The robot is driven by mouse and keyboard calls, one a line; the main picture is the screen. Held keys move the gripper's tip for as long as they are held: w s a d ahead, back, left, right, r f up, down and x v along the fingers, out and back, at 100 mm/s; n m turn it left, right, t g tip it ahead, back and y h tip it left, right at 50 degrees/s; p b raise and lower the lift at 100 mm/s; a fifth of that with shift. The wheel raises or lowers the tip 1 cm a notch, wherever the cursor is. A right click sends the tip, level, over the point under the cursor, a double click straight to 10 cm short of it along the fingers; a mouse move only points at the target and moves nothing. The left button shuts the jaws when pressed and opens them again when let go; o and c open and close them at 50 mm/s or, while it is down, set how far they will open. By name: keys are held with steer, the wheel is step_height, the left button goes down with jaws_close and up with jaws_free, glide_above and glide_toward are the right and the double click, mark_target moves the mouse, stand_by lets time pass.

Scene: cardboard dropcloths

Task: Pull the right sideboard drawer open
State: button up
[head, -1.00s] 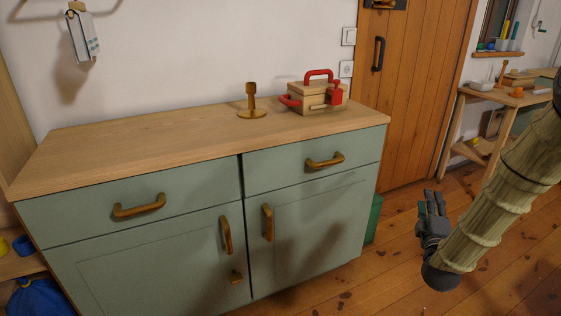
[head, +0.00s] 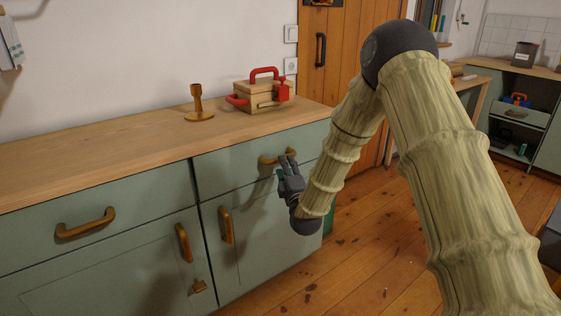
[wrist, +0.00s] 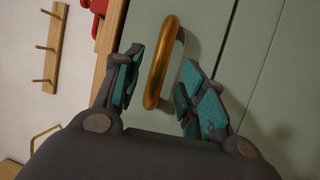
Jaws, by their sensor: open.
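The right sideboard drawer (head: 226,168) is shut, a green front under the wooden top. Its brass bar handle (head: 268,158) is partly hidden behind my gripper (head: 288,162) in the head view. In the wrist view the handle (wrist: 162,62) stands between the two open fingers of my gripper (wrist: 158,88), with a gap on each side. The fingers have teal pads. I cannot tell how deep the handle sits between them.
A toolbox with red handles (head: 262,96) and a brass candlestick (head: 198,104) stand on the sideboard top (head: 110,140). The left drawer (head: 140,208) is shut. Open wooden floor (head: 370,240) lies to the right.

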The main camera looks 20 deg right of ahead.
steer(key=shift+w+d+r+b, duration=0.1)
steer(key=shift+w+r+b, duration=0.1)
steer(key=shift+w, duration=1.05)
steer(key=shift+w+d+r+b, duration=0.1)
steer(key=shift+w+r, duration=0.1)
steer(key=shift+w, duration=1)
jaws_close()
